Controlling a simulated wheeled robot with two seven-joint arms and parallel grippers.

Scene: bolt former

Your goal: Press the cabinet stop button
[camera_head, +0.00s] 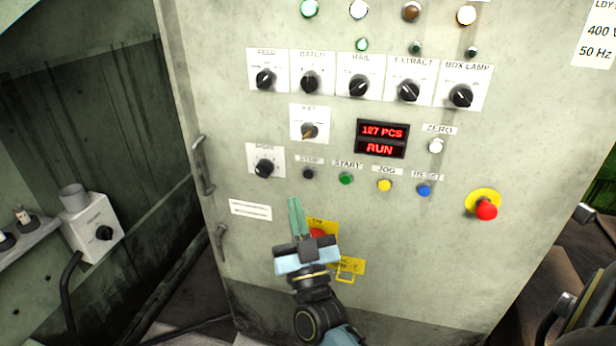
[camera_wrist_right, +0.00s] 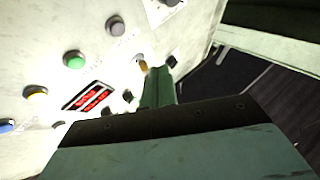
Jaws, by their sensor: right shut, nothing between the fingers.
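The cabinet stop button is a small black button (camera_head: 308,174) under a STOP label on the pale cabinet front (camera_head: 400,240). It is at the left end of a row with green, yellow and blue buttons. In the right wrist view it appears as a dark button (camera_wrist_right: 115,25) near the top. My right gripper (camera_head: 296,203) is shut and empty, its green fingers pointing up a little below the stop button, apart from it in the picture. The fingers (camera_wrist_right: 158,72) also show in the right wrist view. My left gripper is out of view.
The red display (camera_head: 381,139) reads 127 PCS and RUN. A red mushroom button (camera_head: 486,209) on yellow is at right. A red part with a yellow plate (camera_head: 350,266) is partly hidden behind my right gripper. Cabinet handles (camera_head: 203,166) stick out at left. Several rotary knobs are above.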

